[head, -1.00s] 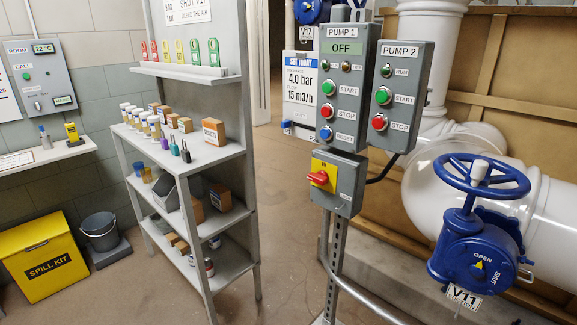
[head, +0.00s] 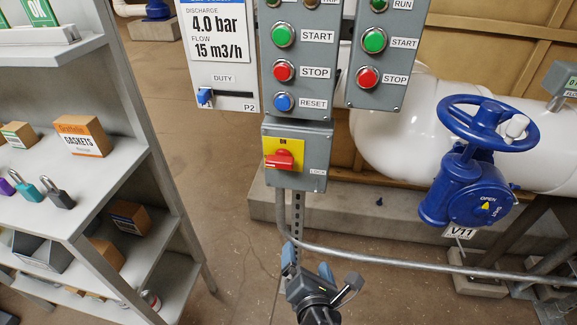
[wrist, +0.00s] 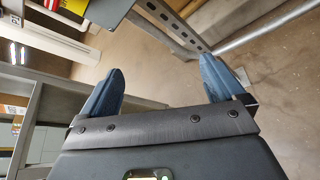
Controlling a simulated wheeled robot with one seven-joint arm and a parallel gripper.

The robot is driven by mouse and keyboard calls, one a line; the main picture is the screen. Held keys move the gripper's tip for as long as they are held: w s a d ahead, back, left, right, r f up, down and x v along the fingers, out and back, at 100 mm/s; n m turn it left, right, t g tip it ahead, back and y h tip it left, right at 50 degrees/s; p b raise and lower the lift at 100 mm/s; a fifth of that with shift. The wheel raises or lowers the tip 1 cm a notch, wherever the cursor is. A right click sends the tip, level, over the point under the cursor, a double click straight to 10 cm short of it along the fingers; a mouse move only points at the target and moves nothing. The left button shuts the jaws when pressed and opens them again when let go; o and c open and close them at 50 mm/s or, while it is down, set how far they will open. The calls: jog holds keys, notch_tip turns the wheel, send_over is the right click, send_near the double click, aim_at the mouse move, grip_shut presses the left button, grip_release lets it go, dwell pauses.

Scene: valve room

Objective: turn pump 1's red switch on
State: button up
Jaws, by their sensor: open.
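The red rotary switch (head: 279,160) sits on a yellow plate on a grey box (head: 313,150) below the pump 1 button panel in the head view. Its handle lies about level, slightly tilted. The yellow plate also shows at the top left edge of the wrist view (wrist: 77,5). My gripper (head: 307,262) is below the switch box in the head view, near the post, with nothing between its fingers. In the wrist view my gripper (wrist: 163,88) has its two blue fingers wide apart, with floor beyond them.
The slotted post (head: 298,213) and a curved grey pipe (head: 400,259) are close to my gripper. A grey shelf (head: 130,160) with padlocks and boxes stands left. The blue valve wheel (head: 487,122) is right. The pump 2 panel (head: 385,55) hangs beside pump 1's.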

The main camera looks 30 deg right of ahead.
jog(key=w+a+r+n+h, duration=0.1)
jog(key=w+r+n+h, duration=0.15)
jog(key=w+r, duration=0.4)
jog(key=n+t+h, duration=0.2)
jog(key=n+h, duration=0.1)
send_near(278, 164)
jog(key=x, duration=0.3)
jog(key=shift+m, duration=0.25)
jog(key=shift+p+x, duration=0.75)
jog(key=shift+x, duration=2.55)
jog(key=shift+c, duration=0.4)
jog(key=c, duration=1)
jog(key=shift+o, duration=0.2)
